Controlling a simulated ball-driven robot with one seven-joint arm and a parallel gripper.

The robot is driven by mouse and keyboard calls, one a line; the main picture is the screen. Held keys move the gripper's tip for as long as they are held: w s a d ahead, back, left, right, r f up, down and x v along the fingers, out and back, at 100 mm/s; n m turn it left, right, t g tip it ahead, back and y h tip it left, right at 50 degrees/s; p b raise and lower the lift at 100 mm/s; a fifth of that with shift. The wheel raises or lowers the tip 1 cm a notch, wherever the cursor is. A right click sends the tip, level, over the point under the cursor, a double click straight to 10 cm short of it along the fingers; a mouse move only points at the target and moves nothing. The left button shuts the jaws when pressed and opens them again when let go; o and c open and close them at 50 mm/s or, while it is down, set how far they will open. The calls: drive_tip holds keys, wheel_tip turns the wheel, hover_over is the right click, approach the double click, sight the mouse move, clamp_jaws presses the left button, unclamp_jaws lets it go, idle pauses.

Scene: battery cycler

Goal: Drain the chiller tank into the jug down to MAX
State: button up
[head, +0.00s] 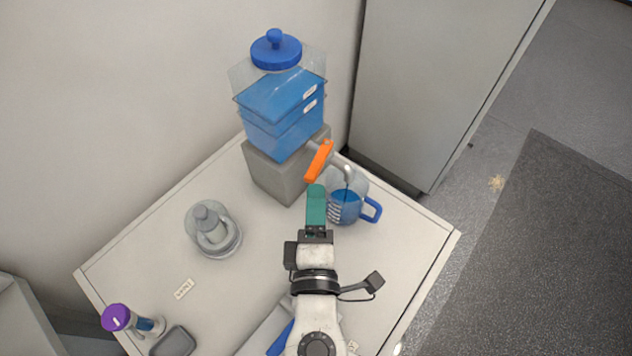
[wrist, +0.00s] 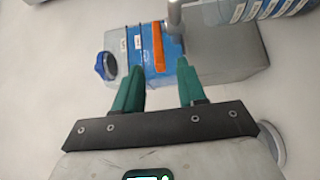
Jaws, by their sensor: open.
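The clear chiller tank (head: 284,112) holds blue liquid and has a blue lid (head: 276,50). Two small white tags are on its side, too small to read. An orange tap handle (head: 319,161) and grey spout (head: 344,168) come off its front; the handle also shows in the wrist view (wrist: 158,45). The clear jug (head: 346,205) with a blue handle stands under the spout with blue liquid in it. A thin line below the spout may be a stream. My gripper (head: 316,190) is open and empty, its green fingers just short of the handle; the wrist view shows them apart (wrist: 160,68).
The tank stands on a grey block (head: 279,175). A grey bottle in a clear vessel (head: 211,232) stands to the left. A purple-capped container (head: 118,318) and a dark tray (head: 172,342) are at the front left. The cabinet (head: 430,80) is behind right.

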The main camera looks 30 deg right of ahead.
drive_tip(key=shift+v, duration=1.35)
drive_tip(key=shift+o, duration=0.3)
idle(2.0)
